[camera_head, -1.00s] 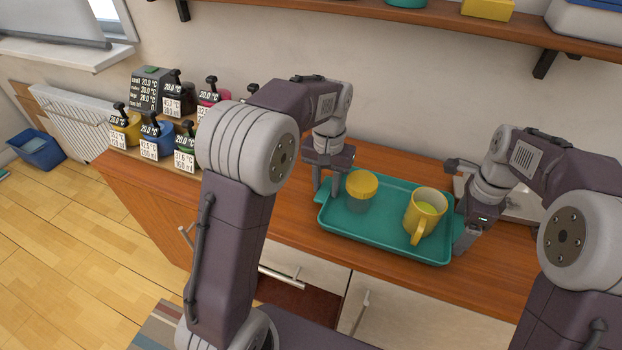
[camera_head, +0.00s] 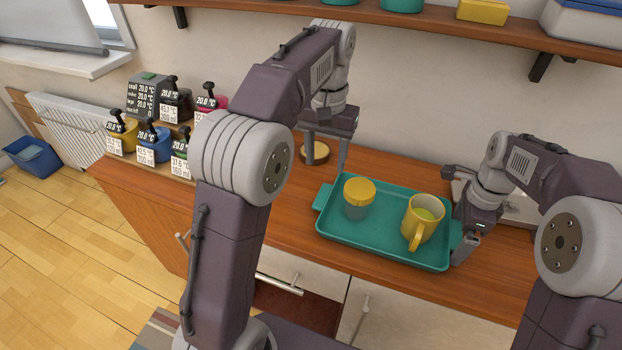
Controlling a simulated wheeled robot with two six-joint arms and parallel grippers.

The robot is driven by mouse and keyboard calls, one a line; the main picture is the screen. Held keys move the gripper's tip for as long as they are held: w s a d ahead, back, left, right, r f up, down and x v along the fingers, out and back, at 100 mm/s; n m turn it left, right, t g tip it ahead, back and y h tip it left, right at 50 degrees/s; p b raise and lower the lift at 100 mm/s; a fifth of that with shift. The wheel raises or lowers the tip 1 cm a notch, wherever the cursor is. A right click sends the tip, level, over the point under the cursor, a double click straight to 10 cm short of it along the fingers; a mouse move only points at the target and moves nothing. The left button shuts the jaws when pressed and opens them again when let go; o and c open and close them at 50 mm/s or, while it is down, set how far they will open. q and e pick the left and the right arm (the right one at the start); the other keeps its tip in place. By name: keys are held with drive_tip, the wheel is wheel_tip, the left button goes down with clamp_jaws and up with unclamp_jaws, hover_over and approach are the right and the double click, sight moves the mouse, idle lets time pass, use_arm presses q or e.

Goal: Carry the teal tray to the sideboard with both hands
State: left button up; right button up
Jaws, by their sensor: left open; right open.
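The teal tray (camera_head: 375,250) lies flat on the wooden counter. On it stand a jar with a yellow lid (camera_head: 359,191) at left and a yellow mug (camera_head: 422,222) with greenish contents at right. My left gripper (camera_head: 325,165) is open and empty, raised above the counter behind the tray's left end, apart from the tray. The tray's left handle (camera_head: 322,197) is in clear view. My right gripper (camera_head: 462,240) is open at the tray's right end, with its fingers around or close beside the right handle, which is partly hidden.
A round wooden-looking disc (camera_head: 314,153) lies on the counter behind my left gripper. Several labelled colored jars (camera_head: 160,140) stand at the counter's left end. A shelf (camera_head: 400,22) runs along the wall above. A pale object (camera_head: 512,205) sits behind my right gripper.

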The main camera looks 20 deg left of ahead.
use_arm(q)
drive_tip(key=shift+r, duration=0.25)
use_arm(e)
wheel_tip(320, 180, up, 12)
idle(0.3)
idle(0.3)
